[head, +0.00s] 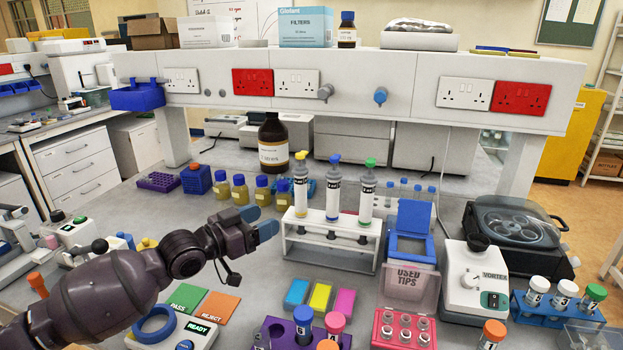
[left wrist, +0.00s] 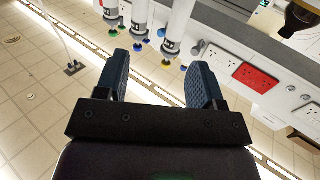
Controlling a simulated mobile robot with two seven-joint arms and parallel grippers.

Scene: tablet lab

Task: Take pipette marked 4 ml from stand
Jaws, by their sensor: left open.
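A white stand (head: 330,255) holds three upright pipettes in a row: a left one with a yellow band (head: 301,184), a middle one with a blue top (head: 333,188) and a right one with a green top (head: 367,192). Their black labels are too small to read surely, so I cannot tell which is marked 4 ml. My left gripper (head: 260,222) is open and empty, just left of the stand and apart from the pipettes. In the left wrist view the open fingers (left wrist: 157,78) point toward the pipettes (left wrist: 178,30), which hang in from the top edge. My right gripper is not seen.
A large brown bottle (head: 273,145) and several small yellow bottles (head: 240,190) stand behind my gripper. A blue-lidded used-tips bin (head: 411,235) is close right of the stand, with a vortex mixer (head: 472,280) beyond. Coloured pads (head: 320,297) and tube racks (head: 404,330) lie in front.

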